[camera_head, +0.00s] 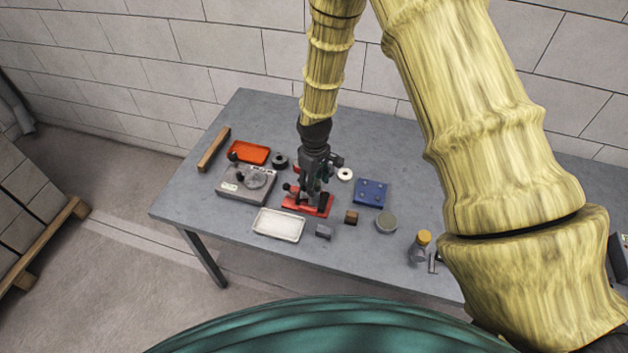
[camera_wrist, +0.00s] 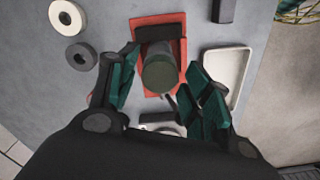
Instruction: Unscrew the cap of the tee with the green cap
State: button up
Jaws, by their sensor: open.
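In the wrist view the red base (camera_wrist: 146,24) carries a dark block and an upright cylinder with a dark greenish round top (camera_wrist: 160,76), which looks like the capped tee. My gripper (camera_head: 314,184) points down over the red base. In the wrist view my gripper (camera_wrist: 163,88) is open, with one dark green finger on each side of the cylinder. Gaps show between the fingers and the cylinder. The thread and the tee's lower body are hidden.
A white tray (camera_head: 278,224), a grey block (camera_head: 323,231) and a brown block (camera_head: 351,217) lie in front. A grey fixture (camera_head: 246,184) and orange tray (camera_head: 249,152) stand left. A blue plate (camera_head: 371,193), round grey-green piece (camera_head: 386,222) and orange-capped bottle (camera_head: 420,248) are right.

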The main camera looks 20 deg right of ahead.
jog(key=c, duration=1)
jog(key=n, duration=0.4)
jog(key=shift+n, duration=0.3)
jog(key=n+p, duration=0.1)
jog(key=n, duration=0.2)
jog(key=shift+n, duration=0.8)
jog(key=n+p, duration=0.1)
jog(key=n, duration=0.3)
jog(key=shift+n+p, duration=0.3)
jog(key=shift+p, duration=0.05)
